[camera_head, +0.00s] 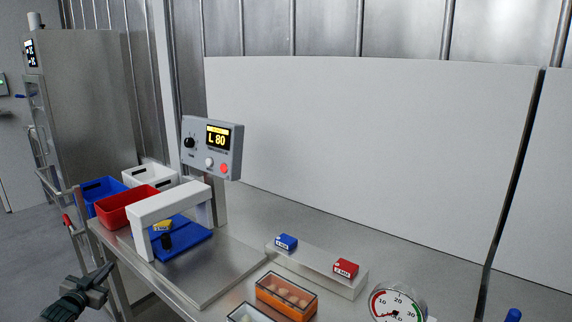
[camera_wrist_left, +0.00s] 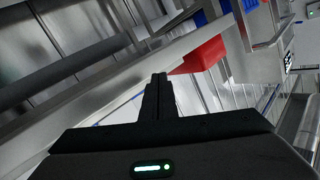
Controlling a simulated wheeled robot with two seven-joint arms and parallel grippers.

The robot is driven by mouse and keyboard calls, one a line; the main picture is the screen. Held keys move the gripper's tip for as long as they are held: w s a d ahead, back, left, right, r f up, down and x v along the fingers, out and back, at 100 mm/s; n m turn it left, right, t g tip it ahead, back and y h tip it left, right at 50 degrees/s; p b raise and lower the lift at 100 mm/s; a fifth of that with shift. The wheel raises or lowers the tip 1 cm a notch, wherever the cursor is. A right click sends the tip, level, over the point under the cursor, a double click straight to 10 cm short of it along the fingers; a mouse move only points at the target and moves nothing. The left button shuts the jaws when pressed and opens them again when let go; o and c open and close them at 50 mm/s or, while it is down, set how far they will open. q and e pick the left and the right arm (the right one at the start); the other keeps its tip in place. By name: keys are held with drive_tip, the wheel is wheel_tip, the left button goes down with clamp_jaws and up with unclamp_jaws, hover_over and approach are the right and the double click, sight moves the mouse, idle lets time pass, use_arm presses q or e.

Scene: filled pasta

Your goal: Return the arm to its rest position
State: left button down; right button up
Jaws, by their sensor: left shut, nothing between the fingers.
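My left gripper (camera_head: 99,279) is low at the left edge of the head view, in front of and left of the steel table. It is shut and empty, and touches nothing that I can see. In the left wrist view its closed fingers (camera_wrist_left: 158,78) point at the steel frame, with a red bin (camera_wrist_left: 204,55) beyond. My right gripper is not in view.
Blue (camera_head: 99,190), red (camera_head: 128,204) and white (camera_head: 150,173) bins stand at the table's left end. Beside them is a white arch (camera_head: 170,200) over a blue plate (camera_head: 190,241). A control box (camera_head: 212,148) reads "L 80". An orange box (camera_head: 287,295) and a dial gauge (camera_head: 396,304) are at front.

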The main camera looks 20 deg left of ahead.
use_arm(q)
drive_tip(key=s+a+f+m+g, duration=0.2)
drive_tip(key=s+f+m+g, duration=0.7)
drive_tip(key=s+f, duration=2.2)
drive_tip(key=s+d+f+n+g+h, duration=0.1)
drive_tip(key=s+d+f, duration=0.1)
drive_tip(key=d+f, duration=0.6)
drive_tip(key=s+d+f+n+h, duration=0.1)
drive_tip(key=s+d+f, duration=0.3)
drive_tip(key=d, duration=0.9)
drive_tip(key=s+d+f+n+g+h, duration=0.1)
drive_tip(key=d+f, duration=0.6)
drive_tip(key=d, duration=0.3)
drive_tip(key=s+d+f+n+h, duration=0.1)
drive_tip(key=d+f+h, duration=0.1)
drive_tip(key=d, duration=1.5)
drive_tip(key=s+d+f+n+h, duration=0.1)
drive_tip(key=d+f+h, duration=0.1)
drive_tip(key=d, duration=1.5)
drive_tip(key=shift+d+f+n, duration=0.35)
drive_tip(key=shift+f+n, duration=0.05)
drive_tip(key=shift+f, duration=0.35)
